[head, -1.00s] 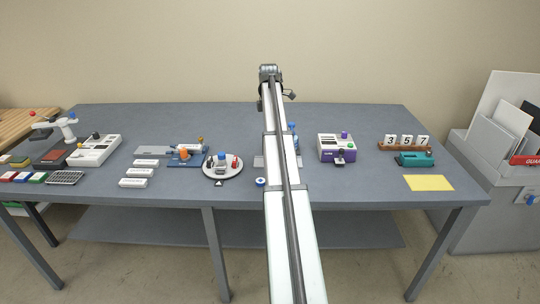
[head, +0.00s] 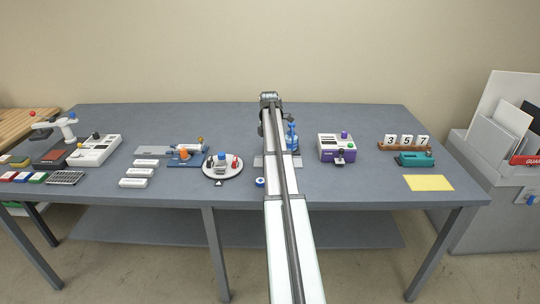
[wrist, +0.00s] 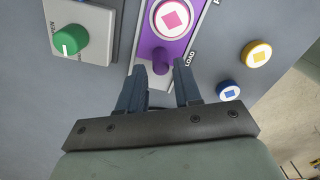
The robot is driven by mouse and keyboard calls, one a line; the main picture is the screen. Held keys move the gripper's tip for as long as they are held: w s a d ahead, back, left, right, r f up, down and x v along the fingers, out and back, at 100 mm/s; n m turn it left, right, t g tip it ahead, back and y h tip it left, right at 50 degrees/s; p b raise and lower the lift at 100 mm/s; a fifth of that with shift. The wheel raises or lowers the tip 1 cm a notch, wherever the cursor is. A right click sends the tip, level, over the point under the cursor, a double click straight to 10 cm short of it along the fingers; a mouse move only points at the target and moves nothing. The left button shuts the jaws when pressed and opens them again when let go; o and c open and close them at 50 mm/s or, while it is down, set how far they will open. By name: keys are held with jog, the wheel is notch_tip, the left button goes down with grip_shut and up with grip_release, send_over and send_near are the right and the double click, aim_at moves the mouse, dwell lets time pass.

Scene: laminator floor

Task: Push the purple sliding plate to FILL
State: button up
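The purple sliding plate (wrist: 178,48) is in the wrist view, in a pale track, with a round pink-and-white disc (wrist: 171,18) on it. A rounded purple handle (wrist: 160,66) sticks out at its near end, beside the word LOAD. No FILL mark shows. My gripper (wrist: 160,77) has its two dark fingers apart, one on each side of the handle's end. I cannot tell whether they touch it. In the head view my arm hides the plate and gripper.
A pale box with a green knob (wrist: 69,40) stands left of the track. A yellow disc (wrist: 257,53) and a blue disc (wrist: 229,90) lie to its right. In the head view a purple-and-white device (head: 337,153) stands right of my arm, and a round tray (head: 211,171) left.

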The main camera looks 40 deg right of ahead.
jog(key=shift+f, duration=1.8)
grip_shut()
